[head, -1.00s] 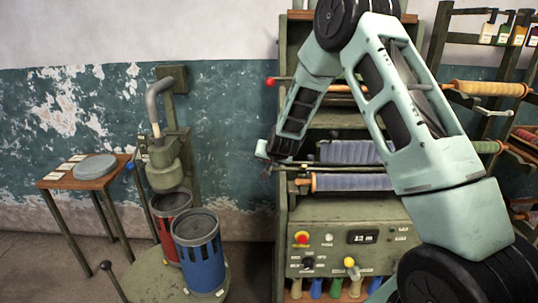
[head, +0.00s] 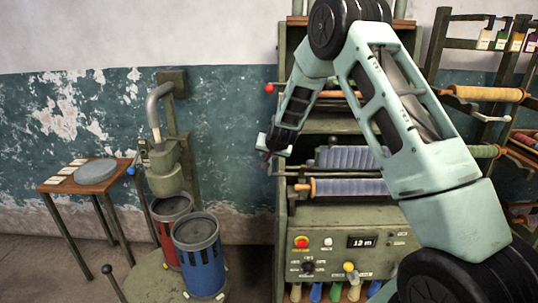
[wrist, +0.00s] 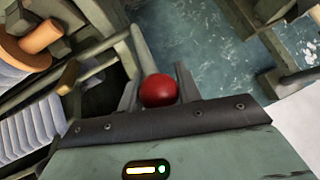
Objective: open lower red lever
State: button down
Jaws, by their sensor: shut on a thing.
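The lower lever's red ball knob (wrist: 159,90) sits between the two fingers of my gripper (wrist: 158,80) in the wrist view, and the gripper is shut on it. The lever's pale rod runs up from the knob in that view. In the head view my gripper (head: 266,148) is at the left side of the green machine (head: 283,225), and hides the lower knob. An upper lever's red knob (head: 269,88) sticks out from the same side, higher up and apart from my gripper.
Rollers with blue-grey cloth (head: 350,187) lie just right of my gripper. Below is a control panel (head: 330,243) with a display and buttons. A stand with a red bin (head: 170,245) and a blue bin (head: 200,265) is at left.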

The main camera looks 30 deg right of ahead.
jog(key=c, duration=1)
grip_release()
jog(key=shift+w+f, duration=0.1)
jog(key=shift+f, duration=0.05)
jog(key=b+v, duration=0.1)
jog(key=v, duration=1.6)
jog(key=shift+r, duration=0.25)
jog(key=shift+a, duration=0.2)
